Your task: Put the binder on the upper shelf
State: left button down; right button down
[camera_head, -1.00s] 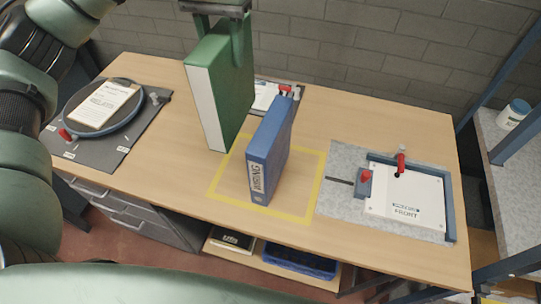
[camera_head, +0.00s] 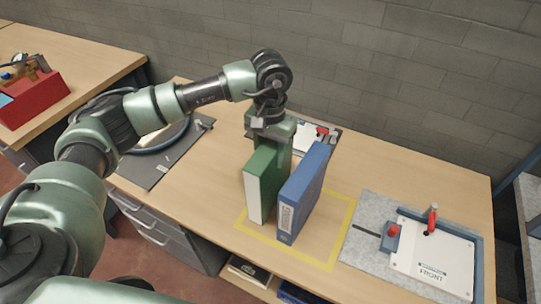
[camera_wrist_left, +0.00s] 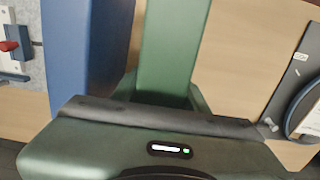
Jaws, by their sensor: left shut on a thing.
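A green binder (camera_head: 262,182) with a pale spine stands upright inside the yellow outline (camera_head: 331,262) on the table, its bottom at or very near the tabletop. A blue binder (camera_head: 304,192) with a labelled spine stands upright close to its right. My left gripper (camera_head: 272,146) is above the green binder, shut on its top. In the left wrist view the green binder (camera_wrist_left: 172,45) runs down between the jaws, with the blue binder (camera_wrist_left: 85,45) beside it. The exact finger contact is partly hidden. My right gripper is not in view.
A white plate in a blue-edged fixture (camera_head: 432,257) with red clamps lies at the right. A dark mat with a round fixture (camera_head: 160,140) lies at the left. A grey shelf (camera_head: 531,195) shows at the right edge. Another table with a red box (camera_head: 35,95) stands far left.

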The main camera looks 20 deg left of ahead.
pick_arm(q)
jog(key=shift+f, duration=0.8)
jog(key=shift+f, duration=0.15)
jog(key=c, duration=0.8)
grip_release()
jog(key=shift+o, duration=0.2)
